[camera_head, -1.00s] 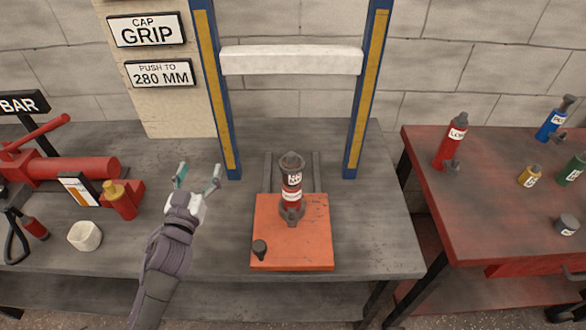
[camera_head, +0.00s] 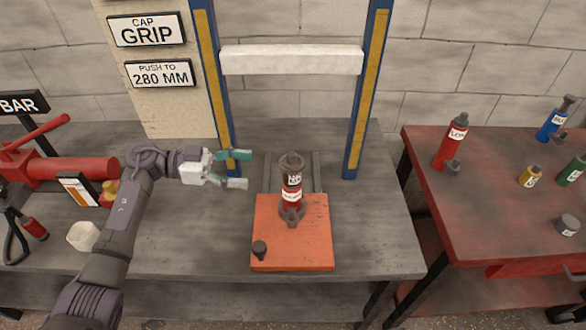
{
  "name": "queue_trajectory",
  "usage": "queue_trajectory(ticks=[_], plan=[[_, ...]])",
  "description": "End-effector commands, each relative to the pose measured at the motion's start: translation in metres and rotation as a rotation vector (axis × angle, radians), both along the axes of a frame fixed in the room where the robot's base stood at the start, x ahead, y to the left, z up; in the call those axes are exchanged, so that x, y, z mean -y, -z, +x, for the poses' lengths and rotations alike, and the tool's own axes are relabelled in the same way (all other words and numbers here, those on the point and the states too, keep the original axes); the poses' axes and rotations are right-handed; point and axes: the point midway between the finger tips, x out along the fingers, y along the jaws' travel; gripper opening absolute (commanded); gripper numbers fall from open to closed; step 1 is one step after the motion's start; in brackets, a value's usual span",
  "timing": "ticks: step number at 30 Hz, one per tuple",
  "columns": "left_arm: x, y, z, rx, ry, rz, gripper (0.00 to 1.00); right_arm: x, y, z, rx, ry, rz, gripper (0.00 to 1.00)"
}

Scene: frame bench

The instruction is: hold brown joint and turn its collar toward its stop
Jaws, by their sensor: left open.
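An upright dark joint with a red band and white labels (camera_head: 292,183) stands on an orange-red plate (camera_head: 300,250) on the grey bench. It has a wide brownish-grey collar at its top and a lugged foot at its base. No other brown joint is plain to see. My left gripper (camera_head: 247,169) is open and empty. Its teal-tipped fingers point right, toward the joint, and a gap remains between them and it. My right gripper is not in view.
A blue and yellow frame with a white crossbar (camera_head: 292,60) stands behind the joint. A small dark knob (camera_head: 260,249) sits on the plate's front left. A red table (camera_head: 480,210) with several bottles is at right.

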Motion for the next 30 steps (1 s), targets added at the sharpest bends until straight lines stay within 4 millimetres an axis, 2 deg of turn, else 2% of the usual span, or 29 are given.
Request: queue_trajectory(ticks=[5, 14, 15, 18, 24, 30], plan=[[0.017, 0.003, -0.001, -0.002, 0.007, 0.000, 0.75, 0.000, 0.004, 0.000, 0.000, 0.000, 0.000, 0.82], [0.061, 0.008, -0.001, 0.000, 0.005, -0.003, 0.75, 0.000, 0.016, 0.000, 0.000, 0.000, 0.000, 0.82], [0.065, 0.003, -0.001, -0.002, 0.004, -0.001, 0.75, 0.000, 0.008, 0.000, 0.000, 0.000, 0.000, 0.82], [0.078, 0.004, -0.001, -0.002, 0.003, 0.000, 0.75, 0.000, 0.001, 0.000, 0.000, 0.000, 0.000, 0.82], [0.094, 0.008, -0.001, -0.001, 0.004, 0.000, 0.75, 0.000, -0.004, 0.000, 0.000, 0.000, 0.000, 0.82], [0.098, 0.010, 0.000, 0.000, 0.002, 0.000, 0.75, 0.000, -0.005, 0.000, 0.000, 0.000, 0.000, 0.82]])
